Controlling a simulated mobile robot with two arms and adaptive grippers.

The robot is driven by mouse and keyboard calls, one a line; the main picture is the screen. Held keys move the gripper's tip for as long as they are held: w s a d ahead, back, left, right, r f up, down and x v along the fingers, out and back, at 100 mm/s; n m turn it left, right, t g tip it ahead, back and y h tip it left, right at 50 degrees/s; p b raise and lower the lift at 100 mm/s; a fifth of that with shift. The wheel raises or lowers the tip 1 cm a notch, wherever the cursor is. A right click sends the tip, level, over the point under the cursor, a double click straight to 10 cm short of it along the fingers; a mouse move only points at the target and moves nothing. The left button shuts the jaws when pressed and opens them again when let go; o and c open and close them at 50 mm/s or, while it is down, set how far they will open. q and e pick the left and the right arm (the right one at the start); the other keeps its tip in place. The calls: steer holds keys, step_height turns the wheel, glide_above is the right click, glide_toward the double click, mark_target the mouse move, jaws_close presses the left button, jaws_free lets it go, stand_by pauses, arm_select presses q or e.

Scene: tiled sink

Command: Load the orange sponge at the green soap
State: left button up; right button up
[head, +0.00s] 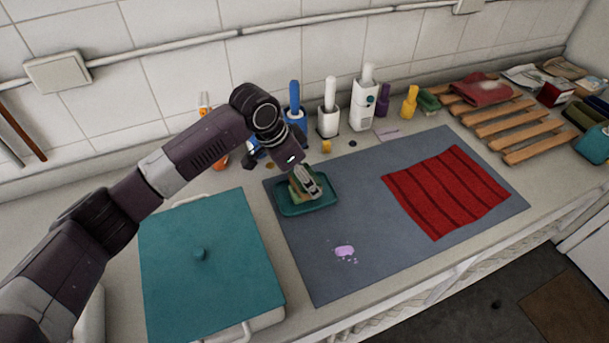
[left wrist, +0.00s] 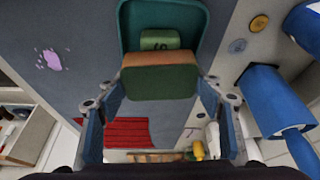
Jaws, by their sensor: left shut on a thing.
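My left gripper (head: 306,186) is low over a teal tray (head: 328,193) in the head view. It is shut on the orange sponge (left wrist: 160,60), which has an orange layer and a dark green layer. In the left wrist view the sponge sits between the two fingers, and the teal tray (left wrist: 128,28) lies beyond it. The green soap (left wrist: 160,39), a small block with a mark on its face, is in the tray beside the sponge, partly covered by it. I cannot tell whether they touch. In the head view the gripper mostly hides both. My right gripper is not in view.
The tray stands on a grey mat (head: 400,245) with a purple smear (head: 344,251) and a red striped cloth (head: 445,190). A teal-lidded box (head: 205,265) is at left. Blue (head: 294,105) and white (head: 329,115) bottles stand behind. The mat's front is mostly clear.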

arm_select(q)
steer(key=shift+f, duration=0.35)
steer(key=shift+s, duration=0.1)
stand_by(1.2)
steer(key=shift+f+p, duration=0.15)
steer(key=shift+p, duration=0.25)
stand_by(0.7)
step_height(320, 180, up, 2)
steer(key=shift+r+p, duration=0.2)
steer(key=shift+p, duration=1.05)
step_height(320, 180, up, 5)
steer(key=p, duration=0.5)
steer(key=shift+f, duration=0.1)
steer(key=shift+a, duration=0.1)
